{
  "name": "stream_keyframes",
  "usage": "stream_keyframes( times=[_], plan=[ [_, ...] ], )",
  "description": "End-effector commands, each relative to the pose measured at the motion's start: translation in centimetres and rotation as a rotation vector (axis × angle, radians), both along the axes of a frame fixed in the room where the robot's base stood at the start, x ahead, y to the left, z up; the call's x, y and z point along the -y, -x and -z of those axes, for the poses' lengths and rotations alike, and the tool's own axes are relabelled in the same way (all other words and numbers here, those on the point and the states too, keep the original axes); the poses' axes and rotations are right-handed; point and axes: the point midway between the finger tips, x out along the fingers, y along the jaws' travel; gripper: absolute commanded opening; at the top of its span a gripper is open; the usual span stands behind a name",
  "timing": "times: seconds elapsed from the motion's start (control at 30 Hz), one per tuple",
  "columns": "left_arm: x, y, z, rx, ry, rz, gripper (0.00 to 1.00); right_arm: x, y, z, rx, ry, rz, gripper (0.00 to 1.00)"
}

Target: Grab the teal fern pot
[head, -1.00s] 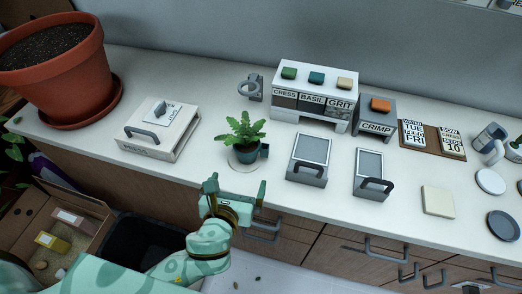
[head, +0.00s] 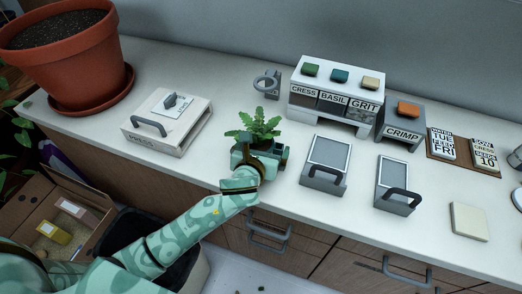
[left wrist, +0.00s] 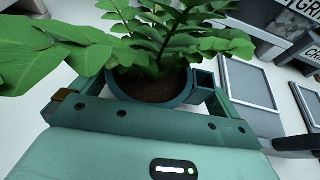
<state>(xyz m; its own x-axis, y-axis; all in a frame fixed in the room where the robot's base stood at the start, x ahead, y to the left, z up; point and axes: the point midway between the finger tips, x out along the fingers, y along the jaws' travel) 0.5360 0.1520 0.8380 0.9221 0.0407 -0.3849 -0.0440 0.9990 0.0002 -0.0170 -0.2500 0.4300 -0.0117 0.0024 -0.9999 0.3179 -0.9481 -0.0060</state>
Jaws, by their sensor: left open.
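The teal fern pot holds a green fern (head: 259,125) and stands upright near the front edge of the white counter. In the left wrist view the teal pot (left wrist: 183,97) shows its round rim and dark soil, with fern leaves (left wrist: 150,38) spreading over the top. My left gripper (head: 261,153) is open, with one finger on each side of the pot. In the head view the gripper hides most of the pot. Whether the fingers touch it, I cannot tell. My right gripper is not in view.
A white press box (head: 166,125) stands left of the fern, and a large terracotta pot (head: 66,70) farther left. Two grey framed trays (head: 325,163) with handles lie to the right. A dispenser with labelled bins (head: 337,96) stands behind. Drawer handles (head: 268,238) stick out below.

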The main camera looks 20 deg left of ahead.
Motion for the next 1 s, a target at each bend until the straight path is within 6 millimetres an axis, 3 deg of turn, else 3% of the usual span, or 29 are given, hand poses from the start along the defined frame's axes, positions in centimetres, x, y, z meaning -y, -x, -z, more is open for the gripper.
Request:
stream_keyframes(
  times=[0.23, 0.37, 0.73, 0.97, 1.0],
  plan=[
    [0.0, -0.3, 0.0, 0.0, 0.0, 0.0, 1.0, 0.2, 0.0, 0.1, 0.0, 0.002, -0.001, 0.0],
    [0.0, -0.3, 0.0, 0.0, 0.0, 0.0, 0.68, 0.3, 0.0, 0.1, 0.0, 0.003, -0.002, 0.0],
    [0.0, -0.3, -0.5, 0.002, 0.0, 0.0, 0.68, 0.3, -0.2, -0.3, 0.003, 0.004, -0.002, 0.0],
    [-0.1, -0.3, -4.3, 0.009, -0.001, -0.001, 0.68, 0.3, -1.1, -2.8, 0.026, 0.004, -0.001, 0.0],
    [0.2, 0.5, -4.9, 0.007, 0.0, 0.001, 0.68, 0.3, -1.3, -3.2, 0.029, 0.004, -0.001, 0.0]
  ],
)
